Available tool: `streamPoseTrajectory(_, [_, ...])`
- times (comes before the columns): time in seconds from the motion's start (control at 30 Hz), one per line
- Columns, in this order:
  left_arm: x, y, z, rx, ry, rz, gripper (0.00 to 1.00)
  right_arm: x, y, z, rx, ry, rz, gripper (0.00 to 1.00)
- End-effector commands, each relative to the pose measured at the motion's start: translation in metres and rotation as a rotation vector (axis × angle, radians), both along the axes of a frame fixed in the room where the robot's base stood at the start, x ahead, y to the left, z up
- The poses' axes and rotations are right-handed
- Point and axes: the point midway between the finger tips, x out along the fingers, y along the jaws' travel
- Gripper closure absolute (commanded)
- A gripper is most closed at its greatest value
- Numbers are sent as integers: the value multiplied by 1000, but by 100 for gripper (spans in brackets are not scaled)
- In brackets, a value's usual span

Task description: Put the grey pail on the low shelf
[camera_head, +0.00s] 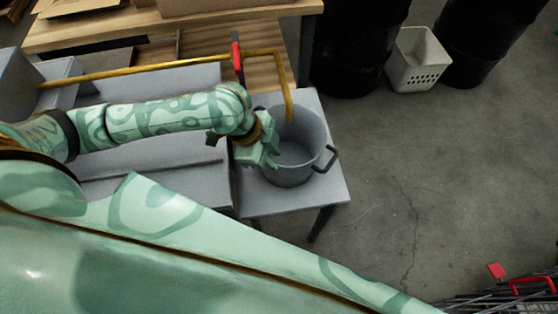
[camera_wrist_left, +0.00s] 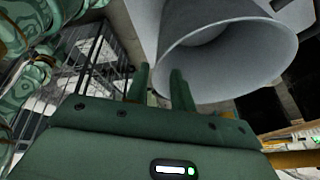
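The grey pail (camera_head: 296,171) stands upright on a small grey table (camera_head: 325,196) in the head view, its dark handle at right. It looks empty. My left gripper (camera_head: 268,152) is at the pail's left side, over the rim's edge. Any handle on the pail's left is hidden. A lower wooden surface (camera_head: 200,47) lies behind; I cannot tell whether it is the low shelf. My right gripper is not seen.
A yellow pipe with a red lever (camera_head: 237,55) runs behind my left arm and bends down by the pail. Dark barrels (camera_head: 355,50) and a white basket (camera_head: 418,60) stand at the back. Red-handled carts (camera_head: 530,287) are at lower right. The floor at right is clear.

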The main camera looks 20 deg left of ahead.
Motion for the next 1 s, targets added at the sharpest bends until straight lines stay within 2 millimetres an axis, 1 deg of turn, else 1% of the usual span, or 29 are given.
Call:
streamPoseTrajectory(0.03, [-1, 5, 16, 2, -4, 1, 76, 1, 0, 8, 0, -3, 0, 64])
streamPoseTrajectory(0.1, [-4, 10, 29, 1, -2, 1, 76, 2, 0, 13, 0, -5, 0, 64])
streamPoseTrajectory(0.2, [-7, 16, 43, 0, -1, -1, 76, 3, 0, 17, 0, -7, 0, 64])
streamPoseTrajectory(0.3, [-9, 19, 51, 0, -1, 0, 76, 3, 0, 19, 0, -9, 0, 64])
streamPoseTrajectory(0.43, [-10, 21, 54, 0, 2, 0, 76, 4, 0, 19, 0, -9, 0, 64])
streamPoseTrajectory(1.0, [-10, 20, 54, -1, 2, 0, 76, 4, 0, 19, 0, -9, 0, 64])
